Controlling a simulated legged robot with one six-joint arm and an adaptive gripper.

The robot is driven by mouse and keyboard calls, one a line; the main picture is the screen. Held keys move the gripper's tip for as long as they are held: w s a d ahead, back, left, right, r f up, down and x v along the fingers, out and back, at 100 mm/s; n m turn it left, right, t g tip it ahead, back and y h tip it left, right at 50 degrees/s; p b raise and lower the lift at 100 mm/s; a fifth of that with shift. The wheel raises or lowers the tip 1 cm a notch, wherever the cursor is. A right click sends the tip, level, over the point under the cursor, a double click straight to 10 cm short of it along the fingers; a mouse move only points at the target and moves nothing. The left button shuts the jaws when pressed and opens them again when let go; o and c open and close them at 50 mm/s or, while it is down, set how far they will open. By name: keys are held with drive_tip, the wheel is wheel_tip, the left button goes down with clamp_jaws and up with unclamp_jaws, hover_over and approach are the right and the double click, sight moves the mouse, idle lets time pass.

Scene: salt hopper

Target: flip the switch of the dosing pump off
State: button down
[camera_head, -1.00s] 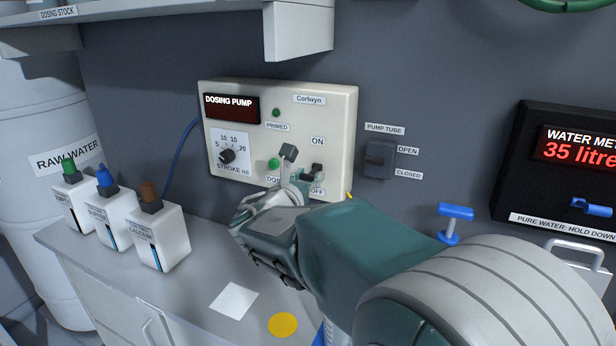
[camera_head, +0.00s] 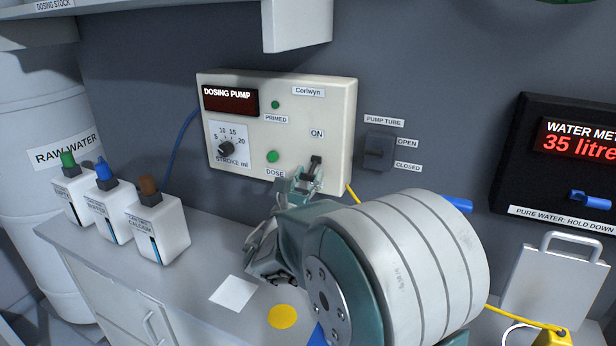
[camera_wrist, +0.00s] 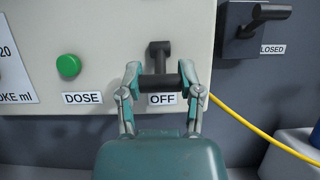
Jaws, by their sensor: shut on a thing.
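The dosing pump (camera_head: 240,170) is a cream box on the wall with a dark red display. Its black switch (camera_head: 316,161) is below the ON label. In the wrist view the switch (camera_wrist: 160,52) has a short upright stem and a dark crossbar handle, which sits low, just above the OFF label (camera_wrist: 162,98). My gripper (camera_wrist: 160,77) has one finger at each end of the crossbar and is shut on it. In the head view my gripper (camera_head: 300,184) covers the lower part of the switch and hides the OFF label.
The green DOSE button (camera_head: 273,156) is left of the switch. The pump tube valve (camera_head: 379,151) is on the wall to the right. A yellow cable (camera_wrist: 255,127) runs from below the pump. Several white bottles (camera_head: 158,232) stand on the counter at left.

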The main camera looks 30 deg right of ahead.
drive_tip(key=shift+c, duration=1.2)
unclamp_jaws()
drive_tip(key=shift+w+a, duration=0.1)
drive_tip(key=v, duration=1.2)
